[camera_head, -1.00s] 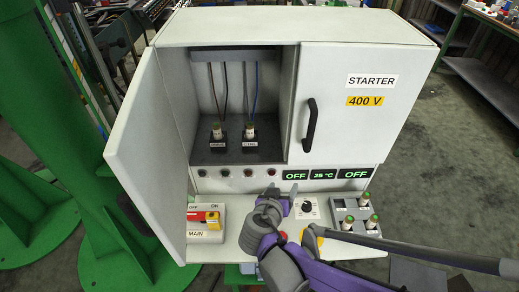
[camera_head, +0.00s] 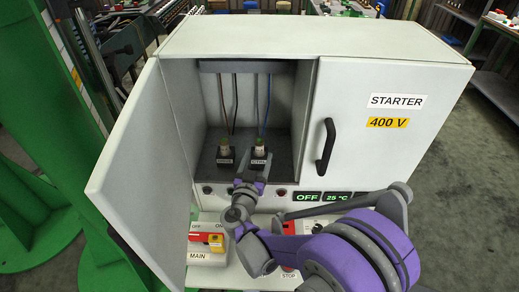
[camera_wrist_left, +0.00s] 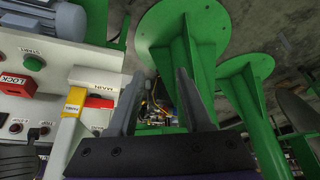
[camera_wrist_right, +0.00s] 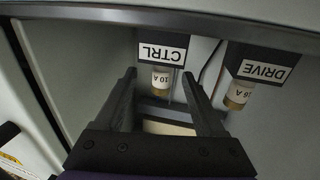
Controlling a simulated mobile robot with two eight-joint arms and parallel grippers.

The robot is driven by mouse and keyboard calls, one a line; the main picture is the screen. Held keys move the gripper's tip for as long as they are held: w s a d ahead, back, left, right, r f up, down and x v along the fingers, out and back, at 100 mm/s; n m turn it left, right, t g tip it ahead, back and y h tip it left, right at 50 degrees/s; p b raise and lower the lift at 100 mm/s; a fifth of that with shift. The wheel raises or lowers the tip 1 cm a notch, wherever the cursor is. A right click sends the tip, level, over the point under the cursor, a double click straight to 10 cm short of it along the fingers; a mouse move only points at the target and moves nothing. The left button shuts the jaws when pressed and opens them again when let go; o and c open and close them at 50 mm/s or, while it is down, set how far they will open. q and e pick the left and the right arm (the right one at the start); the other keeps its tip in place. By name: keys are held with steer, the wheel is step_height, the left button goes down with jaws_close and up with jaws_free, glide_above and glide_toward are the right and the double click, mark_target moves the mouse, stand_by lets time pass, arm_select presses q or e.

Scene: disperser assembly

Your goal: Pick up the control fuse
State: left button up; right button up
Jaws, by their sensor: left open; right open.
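In the right wrist view the control fuse (camera_wrist_right: 161,80) reads 10 A and shows between the fingers. My right gripper (camera_wrist_right: 160,76) is open, its fingers to either side of the fuse in the picture; contact cannot be told. In the head view my right gripper (camera_head: 258,178) is just in front of the CTRL holder. My left gripper (camera_wrist_left: 160,76) is open and empty, outside the head view.
The drive fuse (camera_head: 226,146) stands left of the control fuse; its DRIVE label (camera_wrist_right: 264,70) shows in the right wrist view. The open door (camera_head: 140,170) bounds the left side. The closed door (camera_head: 390,120) is at right. The MAIN switch (camera_head: 207,240) sits below.

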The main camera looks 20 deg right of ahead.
mark_target(258, 152)
steer(key=x, duration=0.4)
steer(key=shift+w+r, duration=0.1)
steer(key=shift+w, duration=0.2)
jaws_close()
